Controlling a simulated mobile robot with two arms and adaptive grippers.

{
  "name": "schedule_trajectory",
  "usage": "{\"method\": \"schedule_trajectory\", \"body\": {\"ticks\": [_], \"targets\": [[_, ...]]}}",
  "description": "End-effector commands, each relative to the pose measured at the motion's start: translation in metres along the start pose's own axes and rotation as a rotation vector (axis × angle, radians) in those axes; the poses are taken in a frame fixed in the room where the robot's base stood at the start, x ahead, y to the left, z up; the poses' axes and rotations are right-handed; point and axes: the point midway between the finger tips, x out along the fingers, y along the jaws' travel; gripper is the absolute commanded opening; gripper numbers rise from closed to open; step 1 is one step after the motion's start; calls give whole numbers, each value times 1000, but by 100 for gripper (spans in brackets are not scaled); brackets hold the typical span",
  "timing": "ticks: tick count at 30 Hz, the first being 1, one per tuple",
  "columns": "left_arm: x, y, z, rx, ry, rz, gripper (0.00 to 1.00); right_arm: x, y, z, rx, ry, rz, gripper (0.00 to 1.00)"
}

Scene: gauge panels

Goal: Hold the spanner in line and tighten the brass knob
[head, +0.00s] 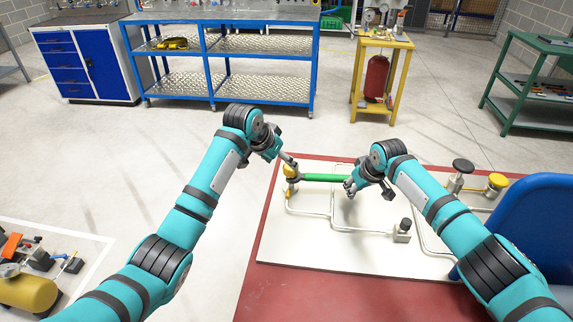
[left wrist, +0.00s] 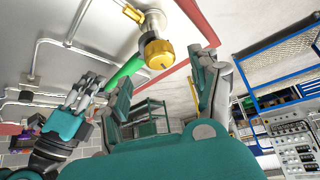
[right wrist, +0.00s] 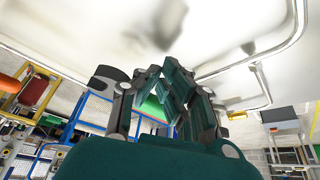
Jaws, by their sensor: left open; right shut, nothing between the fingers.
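The brass knob (head: 291,171) stands on a fitting at the left of the white gauge panel (head: 300,247); the left wrist view shows its round face (left wrist: 160,53). The green spanner (head: 322,178) extends right from the knob's fitting; part of its handle shows in the left wrist view (left wrist: 122,75). My left gripper (head: 288,163) is open, close to the knob, which appears beyond its spread fingers; contact cannot be told. My right gripper (head: 350,188) is shut and empty near the spanner's right end. Its fingers are together in the right wrist view (right wrist: 165,75).
Pipes and a small block fitting (head: 402,231) lie across the panel. A black knob (head: 462,166) and a yellow knob (head: 497,181) stand at its right. A blue object (head: 520,235) is at the right edge. The red tabletop (head: 300,293) is clear in front.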

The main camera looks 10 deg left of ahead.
Motion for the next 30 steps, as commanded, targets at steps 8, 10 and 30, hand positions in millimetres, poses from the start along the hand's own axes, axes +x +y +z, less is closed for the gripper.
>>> {"method": "schedule_trajectory", "body": {"ticks": [8, 10, 30], "targets": [[40, 0, 0, 1, -3, 2, 63, 0, 0, 0, 0, 0, 0, 0], [47, 0, 0, 1, -2, 2, 63, 0, 0, 0, 0, 0, 0, 0], [61, 0, 0, 2, 0, 1, 45, 0, 0, 0, 0, 0, 0, 0]]}}
